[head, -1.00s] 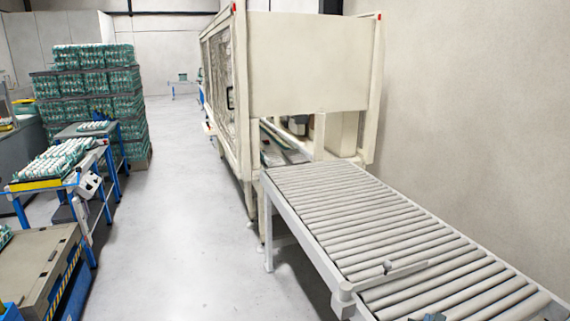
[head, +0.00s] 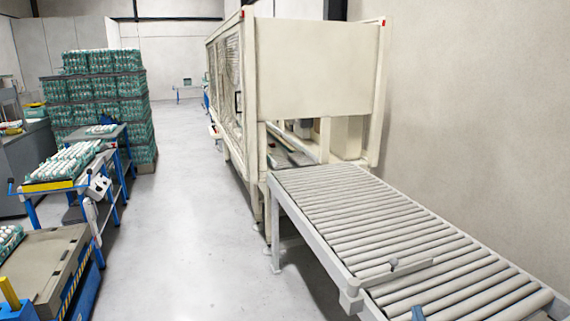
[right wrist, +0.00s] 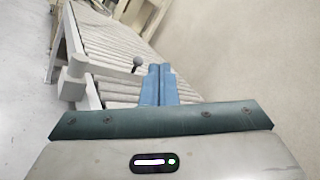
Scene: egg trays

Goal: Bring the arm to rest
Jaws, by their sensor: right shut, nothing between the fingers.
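My right gripper (right wrist: 160,72) shows in the right wrist view with its two blue fingers together and nothing between them. It is over the near end of the roller conveyor (right wrist: 110,50). In the head view only the tip of the right gripper (head: 417,313) shows, at the bottom edge in front of the conveyor rollers (head: 370,216). I cannot tell whether it touches the rollers. My left gripper is not in view.
A cream machine housing (head: 312,68) stands at the conveyor's far end. A wall is on the right. At left are a blue-framed table (head: 62,186) with an egg tray, stacked green egg trays (head: 100,90) and a grey-topped cart (head: 40,262). The floor between is clear.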

